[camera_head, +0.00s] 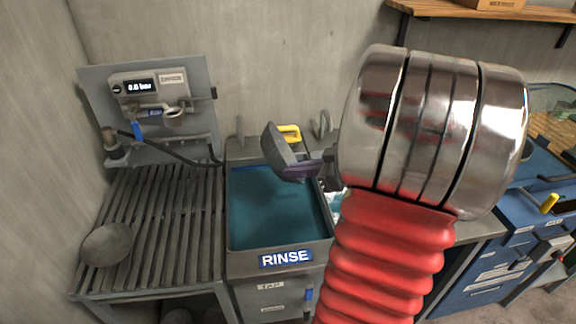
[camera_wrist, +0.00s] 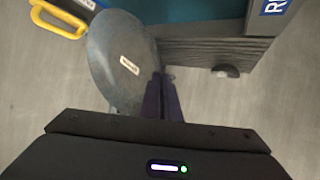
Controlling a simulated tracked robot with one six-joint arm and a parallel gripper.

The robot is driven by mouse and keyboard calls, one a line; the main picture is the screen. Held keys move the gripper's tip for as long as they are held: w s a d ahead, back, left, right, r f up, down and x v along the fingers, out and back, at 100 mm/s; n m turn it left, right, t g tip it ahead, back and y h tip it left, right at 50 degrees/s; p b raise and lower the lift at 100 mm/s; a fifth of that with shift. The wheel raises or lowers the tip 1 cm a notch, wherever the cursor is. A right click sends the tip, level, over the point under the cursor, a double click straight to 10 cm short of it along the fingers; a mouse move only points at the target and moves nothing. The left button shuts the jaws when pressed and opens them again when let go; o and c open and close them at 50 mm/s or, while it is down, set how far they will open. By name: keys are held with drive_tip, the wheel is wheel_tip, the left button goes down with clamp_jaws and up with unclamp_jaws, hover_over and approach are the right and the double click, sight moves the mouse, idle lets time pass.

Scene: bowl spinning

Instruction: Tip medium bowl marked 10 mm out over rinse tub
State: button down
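A grey bowl (camera_head: 275,146) is tilted steeply, nearly on its side, above the back part of the rinse tub. In the wrist view the bowl (camera_wrist: 115,55) shows a grey round face with a small label too blurred to read. My gripper (camera_head: 300,170) is shut on the bowl's edge; its dark purple fingers (camera_wrist: 162,98) meet the bowl at its lower right in the wrist view. The rinse tub (camera_head: 279,260) has a RINSE sign on its front and holds teal liquid. I cannot see anything pouring. The bowl's contents are hidden.
Another grey bowl (camera_head: 107,244) rests on the slatted drainboard (camera_head: 160,210) at left. A gauge panel (camera_head: 150,100) stands behind it. A yellow handle (camera_head: 289,133) is behind the tub. A blue workbench (camera_head: 480,255) is at right. My arm blocks much of the right side.

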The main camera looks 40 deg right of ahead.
sight(283, 166)
drive_tip(key=shift+w+r, duration=0.1)
idle(0.3)
drive_tip(key=a+g+h, duration=0.1)
drive_tip(key=w+r+n+g+h, duration=0.1)
drive_tip(key=h, duration=0.1)
drive_tip(key=a+r+n+g+h, duration=0.1)
drive_tip(key=shift+w+a+g, duration=0.25)
drive_tip(key=shift+a+g, duration=0.05)
drive_tip(key=shift+g, duration=0.1)
drive_tip(key=shift+w+a+f+n+g+h, duration=0.15)
drive_tip(key=shift+a+n+g+h, duration=0.15)
drive_tip(key=shift+h, duration=0.3)
drive_tip(key=shift+w+a+n+g+h, duration=0.2)
drive_tip(key=shift+a+g+h, duration=0.15)
drive_tip(key=shift+h, duration=0.25)
drive_tip(key=shift+w+a+g+h, duration=0.1)
drive_tip(key=shift+a+g+h, duration=0.1)
drive_tip(key=shift+g+h, duration=0.25)
drive_tip(key=shift+w+a+n, duration=0.1)
drive_tip(key=shift+n, duration=0.2)
drive_tip(key=shift+w+a+g+h, duration=0.1)
drive_tip(key=shift+a+g+h, duration=0.1)
drive_tip(key=shift+g+h, duration=0.15)
drive_tip(key=shift+w+h, duration=0.1)
drive_tip(key=shift+h, duration=0.2)
drive_tip(key=shift+a, duration=0.1)
